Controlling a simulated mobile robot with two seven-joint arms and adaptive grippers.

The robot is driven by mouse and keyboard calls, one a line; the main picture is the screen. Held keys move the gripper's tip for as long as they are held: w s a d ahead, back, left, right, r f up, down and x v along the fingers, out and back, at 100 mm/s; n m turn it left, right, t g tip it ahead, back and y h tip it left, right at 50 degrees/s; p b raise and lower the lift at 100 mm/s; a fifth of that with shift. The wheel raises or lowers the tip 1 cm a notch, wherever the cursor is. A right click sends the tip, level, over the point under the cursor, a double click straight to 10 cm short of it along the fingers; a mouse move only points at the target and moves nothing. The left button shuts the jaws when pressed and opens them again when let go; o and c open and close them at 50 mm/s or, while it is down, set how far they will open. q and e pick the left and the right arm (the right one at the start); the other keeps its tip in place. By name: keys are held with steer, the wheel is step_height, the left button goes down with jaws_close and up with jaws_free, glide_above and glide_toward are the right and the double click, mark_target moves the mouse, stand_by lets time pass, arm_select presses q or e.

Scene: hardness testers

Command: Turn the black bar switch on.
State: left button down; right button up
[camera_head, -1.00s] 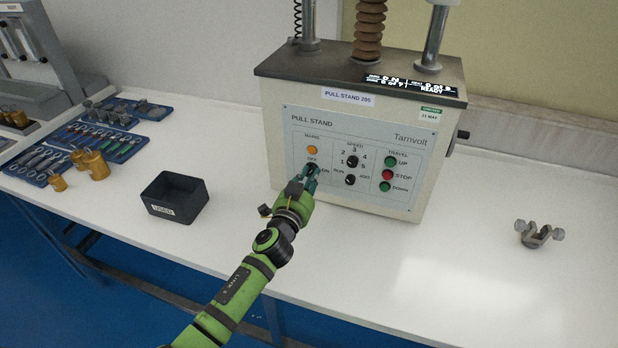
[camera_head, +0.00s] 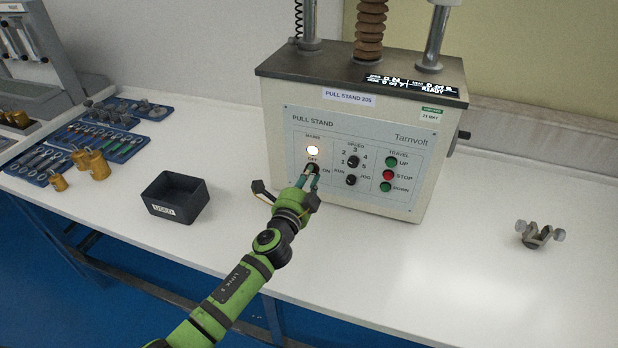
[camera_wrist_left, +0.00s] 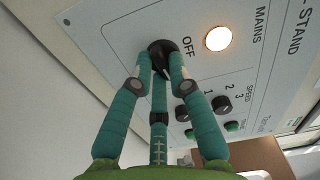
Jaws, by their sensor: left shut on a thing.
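The pull stand's front panel (camera_head: 405,190) faces me. The black bar switch (camera_head: 311,169) sits under the MAINS lamp (camera_head: 313,150), between the OFF and ON marks, and is partly hidden by my fingers. In the left wrist view the switch (camera_wrist_left: 158,46) shows between the fingertips. The lamp glows bright white there too (camera_wrist_left: 217,39). My left gripper (camera_head: 309,180) is at the switch, its teal fingers shut on it and turned from upright. The bar's exact angle is mostly hidden. My right gripper is not in view.
Speed and run/jog knobs (camera_head: 351,180) and the travel buttons (camera_head: 388,175) lie to the right of the switch. A black USED bin (camera_head: 175,198) stands to the left. A metal clamp (camera_head: 538,234) lies on the open bench at right.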

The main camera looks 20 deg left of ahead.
arm_select(q)
steer(key=shift+m, duration=0.6)
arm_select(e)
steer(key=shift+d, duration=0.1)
arm_select(q)
steer(key=c, duration=1.2)
jaws_free()
steer(key=s, duration=1.2)
steer(key=shift+a, duration=0.25)
